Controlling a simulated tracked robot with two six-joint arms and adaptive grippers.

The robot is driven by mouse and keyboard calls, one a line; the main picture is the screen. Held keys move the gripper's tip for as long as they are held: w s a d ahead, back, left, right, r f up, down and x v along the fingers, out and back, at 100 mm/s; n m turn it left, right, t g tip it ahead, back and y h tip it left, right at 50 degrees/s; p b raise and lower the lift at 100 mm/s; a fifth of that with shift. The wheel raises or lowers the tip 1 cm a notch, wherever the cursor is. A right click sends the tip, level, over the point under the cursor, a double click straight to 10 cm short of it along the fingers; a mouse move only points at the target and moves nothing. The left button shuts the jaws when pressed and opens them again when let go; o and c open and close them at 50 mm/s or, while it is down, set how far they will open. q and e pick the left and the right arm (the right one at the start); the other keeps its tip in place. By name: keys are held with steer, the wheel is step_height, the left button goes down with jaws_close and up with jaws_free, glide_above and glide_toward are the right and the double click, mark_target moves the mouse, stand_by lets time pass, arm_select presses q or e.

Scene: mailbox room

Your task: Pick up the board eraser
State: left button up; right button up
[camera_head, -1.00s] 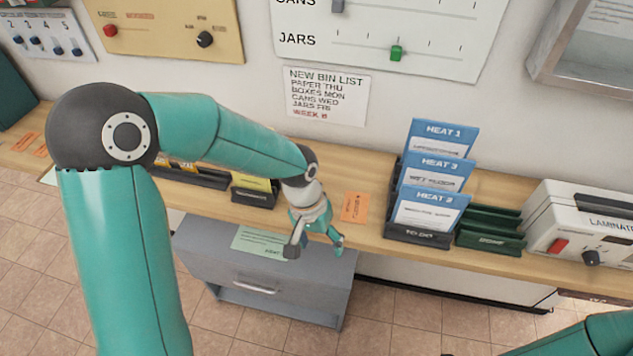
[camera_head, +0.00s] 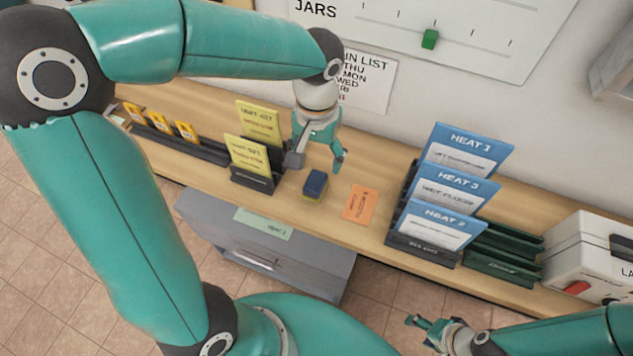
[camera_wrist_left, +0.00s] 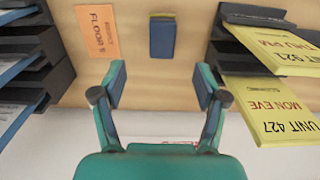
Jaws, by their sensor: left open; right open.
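The board eraser (camera_head: 315,184) is a small block, dark blue on top with a yellow layer below. It lies on the wooden shelf between the yellow cards and an orange note. It also shows in the left wrist view (camera_wrist_left: 162,38), beyond the fingertips. My left gripper (camera_head: 318,158) is open and empty, above and a little behind the eraser, not touching it. Its two fingers also show apart in the left wrist view (camera_wrist_left: 160,88). My right gripper (camera_head: 428,328) is open and empty at the bottom, in front of the shelf and far from the eraser.
Yellow cards (camera_head: 246,158) stand in a dark holder left of the eraser. An orange note (camera_head: 359,204) lies flat to its right. Blue cards (camera_head: 436,190) stand in a rack further right, near a white laminator (camera_head: 590,252). A grey drawer cabinet (camera_head: 318,263) is below the shelf.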

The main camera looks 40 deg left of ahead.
mark_target(315, 181)
arm_select(q)
step_height(315, 181, down, 10)
steer(key=shift+a+f+p, duration=0.1)
steer(key=shift+a+p, duration=0.05)
steer(key=shift+p, duration=0.35)
steer(key=c, duration=1.3)
steer(key=shift+c, duration=0.2)
step_height(315, 181, up, 20)
